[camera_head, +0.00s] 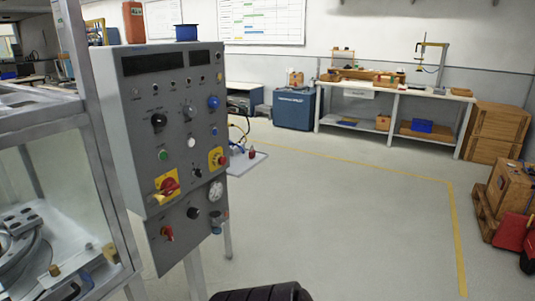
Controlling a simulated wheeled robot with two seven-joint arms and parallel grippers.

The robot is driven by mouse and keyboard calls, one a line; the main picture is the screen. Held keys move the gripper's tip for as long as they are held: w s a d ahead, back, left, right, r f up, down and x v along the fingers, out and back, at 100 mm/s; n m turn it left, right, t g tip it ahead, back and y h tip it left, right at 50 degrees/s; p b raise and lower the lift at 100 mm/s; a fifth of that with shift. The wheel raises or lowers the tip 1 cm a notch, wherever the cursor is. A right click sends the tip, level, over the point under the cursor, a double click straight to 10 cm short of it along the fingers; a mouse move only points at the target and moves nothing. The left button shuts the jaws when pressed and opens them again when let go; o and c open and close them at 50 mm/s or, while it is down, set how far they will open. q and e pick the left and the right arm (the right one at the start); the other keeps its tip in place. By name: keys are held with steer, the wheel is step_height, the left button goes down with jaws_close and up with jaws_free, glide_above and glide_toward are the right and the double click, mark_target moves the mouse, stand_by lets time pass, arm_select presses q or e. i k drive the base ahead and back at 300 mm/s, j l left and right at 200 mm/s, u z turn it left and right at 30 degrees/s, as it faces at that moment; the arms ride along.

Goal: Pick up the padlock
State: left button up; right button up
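I cannot make out a padlock for certain. A small red item (252,153) stands on a light shelf (243,161) just right of the grey control panel (160,120); it is too small to tell what it is. The panel is upright and carries a red rotary switch on a yellow plate (167,187), a red button on yellow (217,158), several knobs and a gauge (215,190). The panel hides part of the shelf.
A glass-walled machine enclosure (55,190) stands at the left. A blue cabinet (295,108) and a white workbench (390,92) line the back wall. Wooden crates (497,130) and a red object (512,232) are at the right. The middle floor is clear inside a yellow line.

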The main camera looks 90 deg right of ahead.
mark_target(252, 154)
steer(key=z, duration=2.65)
steer(key=i+l+u, duration=0.1)
steer(key=u, duration=0.25)
steer(key=i+l+u, duration=0.2)
steer(key=u, duration=0.15)
